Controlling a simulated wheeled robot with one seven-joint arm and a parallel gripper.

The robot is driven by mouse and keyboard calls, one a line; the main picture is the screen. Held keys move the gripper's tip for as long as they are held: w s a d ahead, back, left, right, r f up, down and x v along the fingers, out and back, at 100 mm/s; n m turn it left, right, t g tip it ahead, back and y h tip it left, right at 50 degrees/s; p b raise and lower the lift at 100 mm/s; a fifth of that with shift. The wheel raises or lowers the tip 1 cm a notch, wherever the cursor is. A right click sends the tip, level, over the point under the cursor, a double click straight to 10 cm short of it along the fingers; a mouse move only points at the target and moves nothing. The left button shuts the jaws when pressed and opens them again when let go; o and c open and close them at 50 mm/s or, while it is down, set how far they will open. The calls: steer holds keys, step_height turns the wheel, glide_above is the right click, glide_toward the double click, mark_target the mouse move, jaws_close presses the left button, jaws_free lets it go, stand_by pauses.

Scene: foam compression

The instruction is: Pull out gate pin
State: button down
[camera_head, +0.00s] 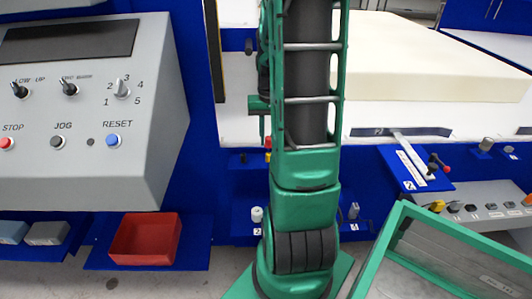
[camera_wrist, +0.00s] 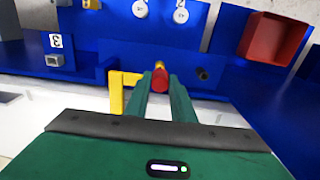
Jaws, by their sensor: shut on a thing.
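In the wrist view, my gripper (camera_wrist: 160,90) has its two green fingers closed on the sides of a small red piece with a yellow end, which I take to be the gate pin (camera_wrist: 160,77). A yellow bracket (camera_wrist: 117,92) stands just left of the fingers, in front of the blue panel. I cannot tell how much of the pin sits in a hole. In the head view, a bit of red and yellow (camera_head: 267,148) shows at the left edge of my green arm.
A red tray (camera_head: 146,240) sits on a blue shelf, below a grey control console (camera_head: 85,110). A large cream foam block (camera_head: 435,60) lies on the white bed at the back right. A green-rimmed bin (camera_head: 385,238) stands at the front right. A dark peg (camera_wrist: 203,74) sticks out right of the fingers.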

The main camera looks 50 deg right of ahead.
steer(key=shift+r, duration=0.1)
steer(key=shift+r, duration=2.4)
